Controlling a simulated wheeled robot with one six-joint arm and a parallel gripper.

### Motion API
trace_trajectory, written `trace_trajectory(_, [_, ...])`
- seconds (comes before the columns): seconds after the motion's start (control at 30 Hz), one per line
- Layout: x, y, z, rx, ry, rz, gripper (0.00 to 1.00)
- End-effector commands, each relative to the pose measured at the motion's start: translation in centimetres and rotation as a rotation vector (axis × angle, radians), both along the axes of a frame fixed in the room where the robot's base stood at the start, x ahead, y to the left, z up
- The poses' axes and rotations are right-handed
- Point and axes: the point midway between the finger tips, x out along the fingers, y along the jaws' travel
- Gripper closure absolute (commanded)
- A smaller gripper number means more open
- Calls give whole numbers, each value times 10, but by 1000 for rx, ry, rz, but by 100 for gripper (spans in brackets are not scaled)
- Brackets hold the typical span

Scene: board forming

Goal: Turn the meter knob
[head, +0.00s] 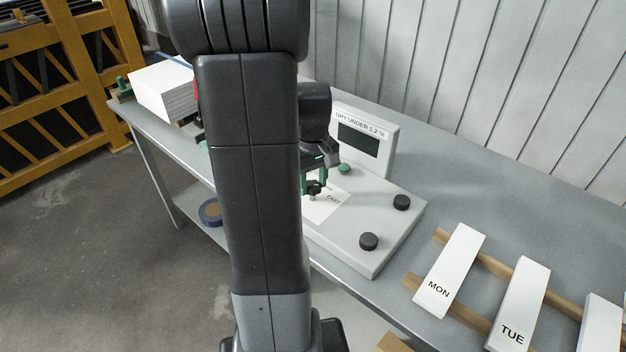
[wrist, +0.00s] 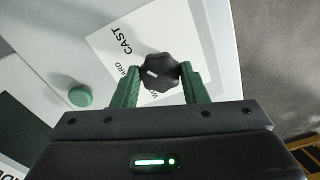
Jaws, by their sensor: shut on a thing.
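The meter (head: 385,222) is a pale box with an upright display panel (head: 358,143) reading "DRY UNDER 1.2 %"; its screen is dark. The meter knob (wrist: 160,72) is dark, lobed and has a short white mark. It sits on a white label card (wrist: 112,52) with "CAST" and other words partly hidden by the knob and fingers. My gripper (wrist: 161,78) has its two green fingers shut on the knob, one on each side. In the head view my gripper (head: 314,181) is low over the card, and my arm hides the meter's left part.
A green button (wrist: 80,95) is on the meter near the panel. Two black round knobs (head: 401,202) (head: 368,241) stand at the meter's right. White boards marked MON (head: 450,270) and TUE (head: 520,300) lie on wooden strips. A white stack (head: 165,92) is at the far left.

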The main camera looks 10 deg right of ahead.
Motion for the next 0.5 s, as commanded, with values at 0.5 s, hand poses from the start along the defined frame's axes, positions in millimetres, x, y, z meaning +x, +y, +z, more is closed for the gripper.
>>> trace_trajectory(0.5, [1,0,1,-1,-3,-103,83])
